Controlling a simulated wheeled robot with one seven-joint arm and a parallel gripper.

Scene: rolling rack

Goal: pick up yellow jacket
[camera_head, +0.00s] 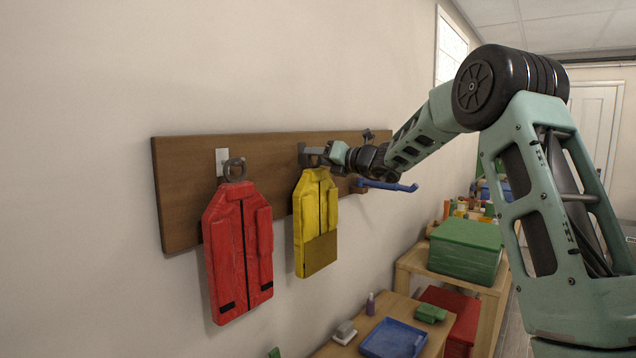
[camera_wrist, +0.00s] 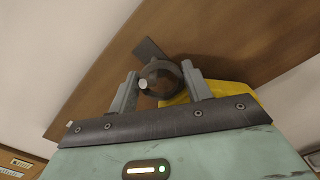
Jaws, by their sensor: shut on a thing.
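The yellow jacket (camera_head: 316,222) hangs from a dark ring at its top on the wooden wall board. In the wrist view a yellow part of it (camera_wrist: 222,89) shows behind my gripper. My gripper (camera_head: 323,154) is at the top of the jacket. In the wrist view my gripper (camera_wrist: 160,84) is shut on the jacket's dark ring (camera_wrist: 160,70), with one finger on each side of it. A dark hook piece (camera_wrist: 150,50) shows just beyond the ring. Whether the ring is still on its hook I cannot tell.
A red jacket (camera_head: 238,250) hangs to the left on the same board (camera_head: 180,190). An empty blue hook (camera_head: 388,185) sticks out to the right. Below stand a blue tray (camera_head: 394,340) on a low table and a green box (camera_head: 465,250) on a shelf.

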